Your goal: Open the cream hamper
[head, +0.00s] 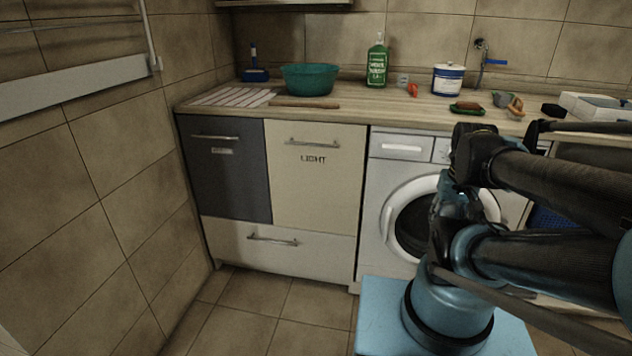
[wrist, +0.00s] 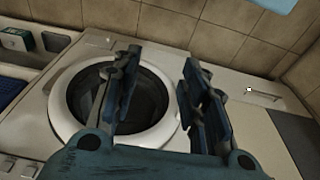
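The cream hamper (head: 318,190) is a tall cream front marked "LIGHT", between a dark grey front and the washing machine. It looks shut, flush with its neighbours. Its metal bar handle (head: 312,142) lies across the top. My gripper (wrist: 160,60) is open and empty in the wrist view, with its two fingers apart in front of the washing machine door. The cream fronts show only partly at the right of that tilted view, beyond the right finger. In the head view my arm is at the right, apart from the hamper, and the fingertips are hard to make out.
The washing machine (head: 376,205) stands right of the hamper, partly behind my arm. A dark grey front (head: 225,180) is at left, with a cream drawer (head: 300,250) below. The counter (head: 350,110) holds a teal basin (head: 310,80), a green bottle (head: 377,65) and smaller items. Floor before the hamper is clear.

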